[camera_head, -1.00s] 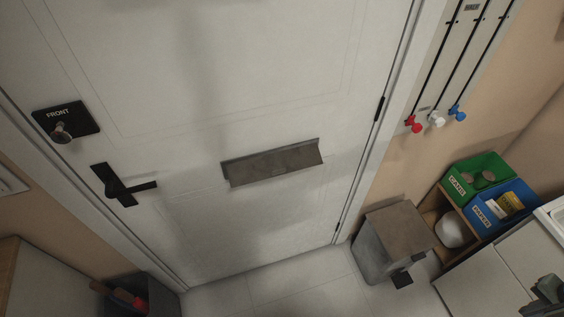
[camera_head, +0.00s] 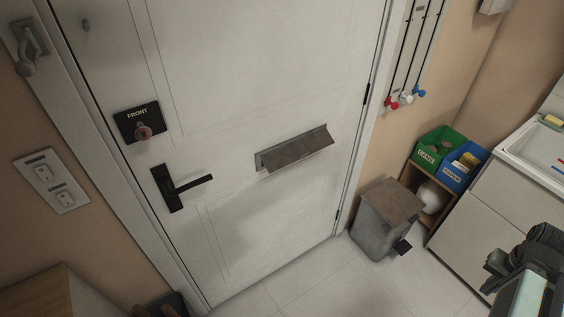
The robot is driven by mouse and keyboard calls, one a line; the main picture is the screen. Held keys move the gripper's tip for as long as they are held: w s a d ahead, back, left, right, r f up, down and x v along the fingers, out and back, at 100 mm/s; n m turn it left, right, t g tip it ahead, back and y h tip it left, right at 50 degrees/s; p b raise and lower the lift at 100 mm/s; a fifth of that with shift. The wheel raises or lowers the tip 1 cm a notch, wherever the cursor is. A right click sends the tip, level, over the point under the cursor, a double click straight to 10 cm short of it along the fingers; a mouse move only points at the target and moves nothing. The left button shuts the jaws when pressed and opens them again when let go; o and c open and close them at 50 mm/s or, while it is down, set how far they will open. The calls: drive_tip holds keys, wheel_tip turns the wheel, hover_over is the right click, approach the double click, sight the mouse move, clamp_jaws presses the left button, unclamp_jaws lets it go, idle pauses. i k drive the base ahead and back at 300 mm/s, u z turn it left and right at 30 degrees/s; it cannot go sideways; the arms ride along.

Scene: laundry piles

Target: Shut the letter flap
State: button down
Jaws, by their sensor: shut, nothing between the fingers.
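The letter flap (camera_head: 303,151) is a grey-brown metal plate in the middle of the white front door (camera_head: 235,60). It stands open, tilted out from the door along its upper edge, with part of its frame showing at the left end. Part of my arm (camera_head: 528,268), dark with a pale link, shows at the lower right, well apart from the flap. I cannot make out my gripper's fingers in this view.
A black door handle (camera_head: 180,188) and a "FRONT" lock plate (camera_head: 139,122) are left of the flap. A grey pedal bin (camera_head: 384,220) stands on the floor by the door's right side. Green (camera_head: 437,150) and blue (camera_head: 461,165) boxes sit on a shelf. The tiled floor before the door is clear.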

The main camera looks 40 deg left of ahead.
sight(274, 160)
drive_tip(key=u, duration=2.65)
